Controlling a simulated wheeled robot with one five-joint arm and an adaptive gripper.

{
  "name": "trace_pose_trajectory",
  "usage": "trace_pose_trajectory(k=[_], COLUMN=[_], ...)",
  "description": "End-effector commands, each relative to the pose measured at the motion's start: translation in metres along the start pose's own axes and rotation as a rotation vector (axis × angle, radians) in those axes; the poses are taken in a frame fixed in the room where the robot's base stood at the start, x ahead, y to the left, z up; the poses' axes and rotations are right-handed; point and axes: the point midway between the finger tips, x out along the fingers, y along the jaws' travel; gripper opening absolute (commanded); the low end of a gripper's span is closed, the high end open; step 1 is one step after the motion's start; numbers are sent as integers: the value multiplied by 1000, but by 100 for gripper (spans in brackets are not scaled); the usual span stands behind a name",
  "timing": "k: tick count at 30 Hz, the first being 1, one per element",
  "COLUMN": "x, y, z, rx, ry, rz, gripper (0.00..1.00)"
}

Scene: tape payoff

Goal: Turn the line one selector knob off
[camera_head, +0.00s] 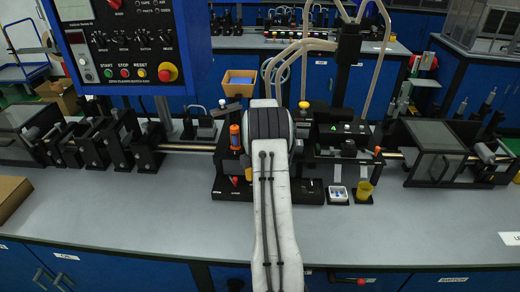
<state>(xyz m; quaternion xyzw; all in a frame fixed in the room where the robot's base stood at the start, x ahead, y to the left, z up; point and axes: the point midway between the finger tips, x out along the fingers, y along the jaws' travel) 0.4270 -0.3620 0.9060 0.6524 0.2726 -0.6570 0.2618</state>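A blue-framed control panel (125,45) stands at the upper left with a dark face. It carries a row of small knobs (123,38), a START button (108,73), a STOP button (124,72), a RESET button (141,71) and a red emergency-stop button (166,72). I cannot tell which knob, if any, is the line one selector, nor its setting. My pale arm reaches from the bottom middle to the machine on the bench. My gripper does not show; the arm's dark rounded joint and pale link cover that area.
A grey bench (130,215) crosses the view, with black machine units (435,150) along its back. The bench front is mostly clear; a cardboard box (12,195) sits at left.

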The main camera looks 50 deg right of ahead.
Motion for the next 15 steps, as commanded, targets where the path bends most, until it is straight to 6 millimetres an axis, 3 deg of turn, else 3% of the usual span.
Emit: trace_pose_trajectory(k=[8,15], x=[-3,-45], y=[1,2], z=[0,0], rx=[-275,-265], ry=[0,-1], rz=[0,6], gripper=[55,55])
